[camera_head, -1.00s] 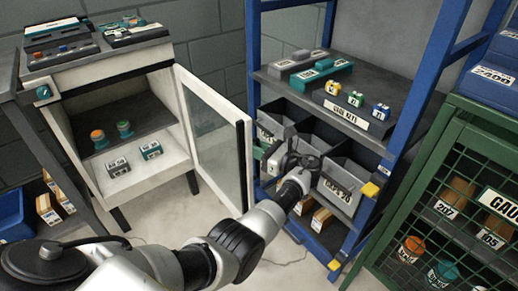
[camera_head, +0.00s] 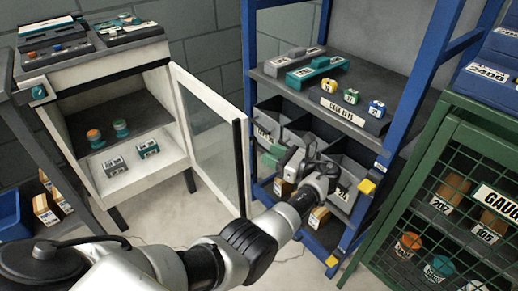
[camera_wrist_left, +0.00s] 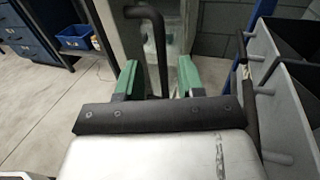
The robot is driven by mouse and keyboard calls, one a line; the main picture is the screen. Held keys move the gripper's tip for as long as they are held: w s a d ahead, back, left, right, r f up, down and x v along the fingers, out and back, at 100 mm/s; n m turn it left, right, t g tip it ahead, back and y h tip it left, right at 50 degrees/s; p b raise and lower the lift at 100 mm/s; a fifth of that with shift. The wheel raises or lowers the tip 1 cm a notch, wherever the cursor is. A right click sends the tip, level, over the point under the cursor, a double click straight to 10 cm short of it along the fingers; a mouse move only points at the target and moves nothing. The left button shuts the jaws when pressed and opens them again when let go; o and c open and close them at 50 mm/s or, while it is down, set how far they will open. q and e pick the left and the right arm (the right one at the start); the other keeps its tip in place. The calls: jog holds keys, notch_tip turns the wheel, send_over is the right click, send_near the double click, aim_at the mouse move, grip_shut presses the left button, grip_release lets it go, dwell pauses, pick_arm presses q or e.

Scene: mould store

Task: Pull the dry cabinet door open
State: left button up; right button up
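The dry cabinet (camera_head: 92,170) stands at the left with its front open. Its white-framed glass door (camera_head: 212,135) stands swung well out to the right. A dark upright strip (camera_head: 241,165) runs along the door's free edge. My left gripper (camera_head: 272,156) is just right of that edge, before the grey bins, and looks apart from the door. In the left wrist view its green fingers (camera_wrist_left: 158,78) are spread. A black bent handle bar (camera_wrist_left: 152,40) shows between them with gaps on both sides. My right gripper is in no view.
A blue shelf rack (camera_head: 250,60) with grey bins (camera_head: 350,172) stands close behind and right of my left gripper. A green mesh cage (camera_head: 440,200) stands at the right. Jars and small boxes (camera_head: 115,165) sit inside the cabinet. Floor (camera_head: 175,225) shows below the door.

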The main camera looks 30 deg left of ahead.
pick_arm(q)
jog(key=d, duration=0.4)
jog(key=shift+s+d, duration=0.15)
jog(key=shift+d, duration=0.1)
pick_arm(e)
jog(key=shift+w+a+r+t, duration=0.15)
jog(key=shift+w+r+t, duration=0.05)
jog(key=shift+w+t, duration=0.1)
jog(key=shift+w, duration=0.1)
